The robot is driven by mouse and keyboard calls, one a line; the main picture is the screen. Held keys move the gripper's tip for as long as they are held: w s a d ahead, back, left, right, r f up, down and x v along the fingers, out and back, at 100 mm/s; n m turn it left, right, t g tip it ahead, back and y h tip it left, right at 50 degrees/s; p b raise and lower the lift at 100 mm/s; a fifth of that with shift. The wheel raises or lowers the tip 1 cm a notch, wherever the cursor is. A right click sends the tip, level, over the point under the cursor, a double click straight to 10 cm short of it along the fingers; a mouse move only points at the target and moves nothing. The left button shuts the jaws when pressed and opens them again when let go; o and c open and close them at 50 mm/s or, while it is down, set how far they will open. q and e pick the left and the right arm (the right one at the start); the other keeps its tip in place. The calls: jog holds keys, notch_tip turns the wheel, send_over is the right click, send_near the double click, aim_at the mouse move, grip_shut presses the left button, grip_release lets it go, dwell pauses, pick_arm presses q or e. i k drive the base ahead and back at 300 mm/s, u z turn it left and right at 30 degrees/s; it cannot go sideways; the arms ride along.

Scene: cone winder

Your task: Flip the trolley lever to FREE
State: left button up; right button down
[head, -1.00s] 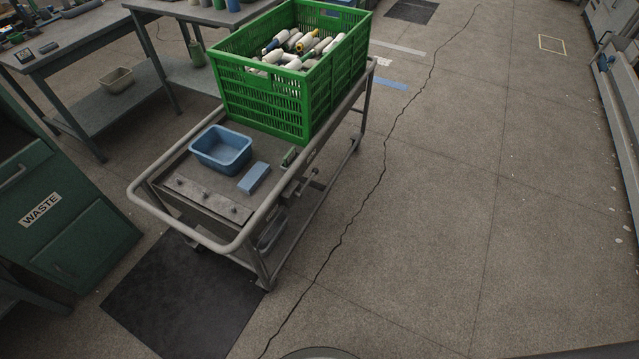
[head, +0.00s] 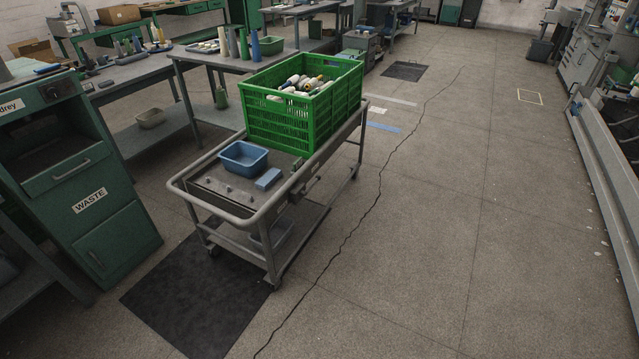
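The grey trolley (head: 228,208) stands on the floor left of centre, with its rounded push handle towards me. A green crate (head: 290,132) full of bobbins sits on its far end. A blue tub (head: 243,157) and a small blue block (head: 268,179) lie on the near end of its top. Small fittings (head: 314,181) show along the trolley's right side. They are too small to tell which is the lever or how it is set. Neither of my grippers is in view.
A green waste cabinet (head: 108,222) stands left of the trolley. A dark mat (head: 197,296) lies before it. Workbenches (head: 205,57) stand behind, and a long machine (head: 603,165) runs along the right. The floor (head: 450,240) right of the trolley is clear.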

aim_at(318, 177)
jog(key=u, duration=0.7)
jog(key=i, duration=1.5)
jog(key=z, duration=0.45)
